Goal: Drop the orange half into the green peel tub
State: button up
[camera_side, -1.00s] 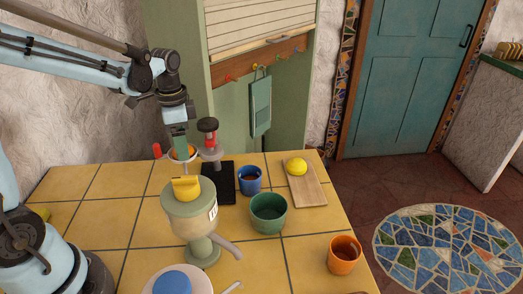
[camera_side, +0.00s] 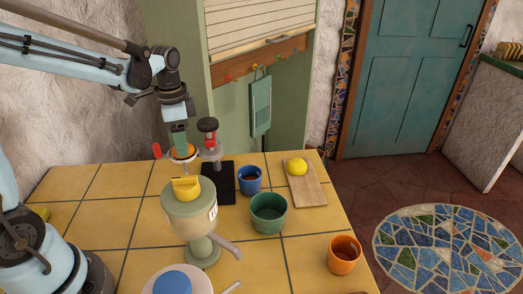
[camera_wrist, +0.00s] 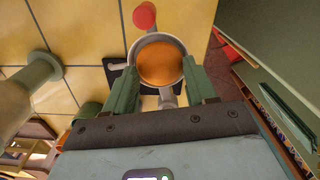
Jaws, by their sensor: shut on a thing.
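The orange half (camera_wrist: 160,63) shows as a round orange face between my two green fingers in the wrist view, at the round cup (camera_wrist: 141,42) of the press. My gripper (camera_side: 181,149) points down and is shut on the orange half, which shows only as a small orange patch (camera_side: 184,153) in the side view. Whether the half is clear of the cup, I cannot tell. The green peel tub (camera_side: 268,213) stands upright on the tiled counter, to the right of and nearer the camera than my gripper. No peel shows in it.
The press has a black base (camera_side: 222,184) and a red-banded post (camera_side: 211,142). A juicer with a yellow top (camera_side: 186,188) stands between my gripper and the camera. A blue cup (camera_side: 249,180), a board (camera_side: 308,190) with a lemon (camera_side: 297,167), and an orange cup (camera_side: 344,255) surround the tub.

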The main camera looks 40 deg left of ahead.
jog(key=shift+r, duration=3.25)
jog(key=shift+r, duration=0.35)
notch_tip(320, 180, up, 10)
jog(key=r, duration=0.1)
jog(key=w+d+m, duration=0.1)
jog(key=d, duration=0.2)
jog(key=w+d+m, duration=0.1)
jog(key=d, duration=0.7)
jog(key=shift+w+f+m, duration=0.3)
jog(key=shift+w+m, duration=0.1)
jog(key=s+d+m, duration=0.1)
jog(key=d+m, duration=0.2)
jog(key=d, duration=1.1)
notch_tip(320, 180, down, 19)
jog(key=shift+s+d, duration=0.15)
jog(key=shift+d, duration=0.05)
jog(key=shift+f, duration=0.45)
